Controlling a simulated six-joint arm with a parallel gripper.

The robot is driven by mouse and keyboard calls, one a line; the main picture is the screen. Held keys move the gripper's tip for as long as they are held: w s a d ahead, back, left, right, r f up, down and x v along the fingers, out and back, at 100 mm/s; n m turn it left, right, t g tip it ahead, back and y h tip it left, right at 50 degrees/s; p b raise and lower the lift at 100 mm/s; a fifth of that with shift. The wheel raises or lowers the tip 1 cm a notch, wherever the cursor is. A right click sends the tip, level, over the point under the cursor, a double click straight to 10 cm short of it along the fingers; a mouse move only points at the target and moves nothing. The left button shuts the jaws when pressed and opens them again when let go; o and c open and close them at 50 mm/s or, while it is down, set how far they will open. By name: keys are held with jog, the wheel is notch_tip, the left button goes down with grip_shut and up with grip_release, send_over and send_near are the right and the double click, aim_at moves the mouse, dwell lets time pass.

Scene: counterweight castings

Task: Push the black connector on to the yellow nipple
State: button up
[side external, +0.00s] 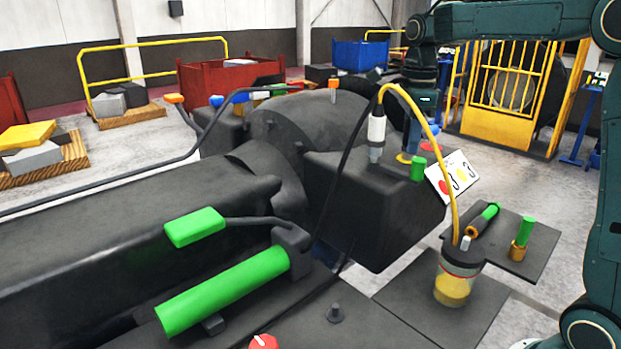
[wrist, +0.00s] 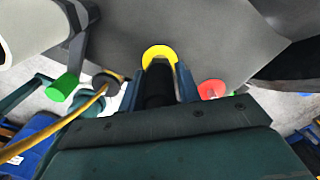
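The black connector (wrist: 158,88) is between the two fingers of my gripper (wrist: 164,80) in the wrist view, and the fingers close on its sides. The yellow nipple (wrist: 159,52) shows as a yellow arc just beyond the connector's end. The connector hides its middle, and I cannot tell whether the two touch. In the side view my gripper (side external: 412,145) points down at the top of the dark casting block (side external: 360,205). The yellow nipple (side external: 403,158) shows at its lower left. The connector is not clearly visible there.
A red fitting (side external: 428,146) and a green cylinder (side external: 418,168) stand close to the nipple. A numbered card (side external: 452,176) is on the block's right edge.

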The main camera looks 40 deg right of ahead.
jog(key=o, duration=0.3)
jog(key=shift+r, duration=0.15)
notch_tip(320, 180, up, 14)
jog(key=shift+f, duration=0.25)
dwell(0.7)
dwell(0.6)
jog(key=s+a+f+n+t, duration=0.2)
jog(key=s+a+f+n, duration=0.3)
jog(key=n, duration=0.8)
jog(key=s+a+f+n+t, duration=0.3)
jog(key=s+a+f+n, duration=0.3)
jog(key=s+f+n, duration=0.6)
jog(key=s+n, duration=0.2)
jog(key=s, duration=0.2)
jog(key=shift+s+a+f+t, duration=0.25)
jog(key=shift+s+t, duration=0.05)
